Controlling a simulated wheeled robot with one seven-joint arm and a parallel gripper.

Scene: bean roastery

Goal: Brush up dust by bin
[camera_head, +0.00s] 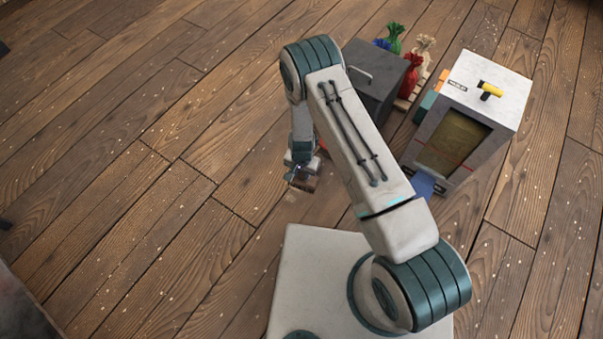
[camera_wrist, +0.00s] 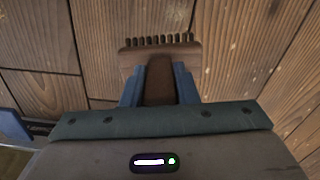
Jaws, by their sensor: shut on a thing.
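My gripper (camera_wrist: 160,84) is shut on a brush (camera_wrist: 160,54) in the wrist view. The brush has a brown handle between the blue fingers and a wide wooden head with a row of dark bristles at its far edge. In the head view my gripper (camera_head: 301,163) hangs low over the floor, left of the bins, with the brush (camera_head: 303,183) below it, small and partly hidden. Pale specks of dust (camera_head: 176,297) are scattered over the wooden floor. I cannot tell whether the bristles touch the floor. A grey bin (camera_head: 418,143) with a yellow handle on its white top stands at the right.
A dark grey box (camera_head: 376,75) stands left of the bin, partly behind my arm. Red, green, blue and tan tied sacks (camera_head: 412,76) stand behind them. A blue dustpan-like piece (camera_head: 424,184) lies at the bin's front. The floor (camera_head: 110,130) at the left is open.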

